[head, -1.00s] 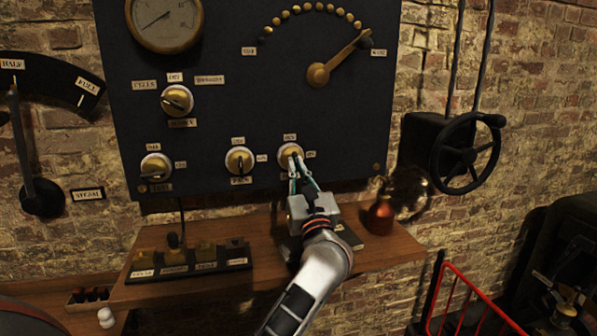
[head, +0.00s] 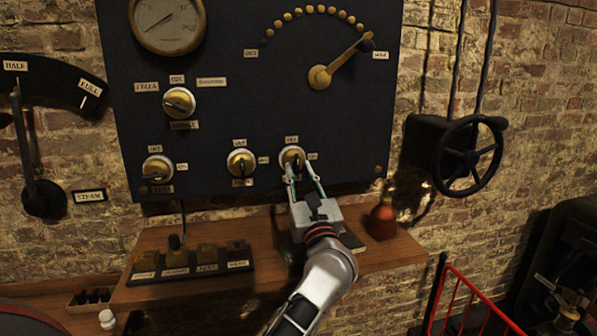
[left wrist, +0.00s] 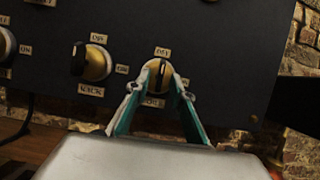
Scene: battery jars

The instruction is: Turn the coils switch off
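The coils switch (head: 283,155) seems to be the rightmost of the three lower rotary switches on the dark panel, with a brass knob; the label below it is partly covered by my fingers. My left gripper (head: 294,163) reaches up to it, its fingertips close together on either side of the knob's dark handle. In the left wrist view the knob (left wrist: 152,78) shows between the fingertips (left wrist: 163,70). Its handle looks about upright, toward the label above it, with another label to its right. The exact contact is hard to see. My right gripper is not in view.
The middle lower switch (head: 240,162), left lower switch (head: 157,168) and upper switch (head: 178,102) share the panel (head: 225,125). A brass lever (head: 340,62) sits above. Below, a wooden shelf (head: 385,255) holds a red-brown bottle (head: 383,220). A handwheel (head: 468,157) is at right.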

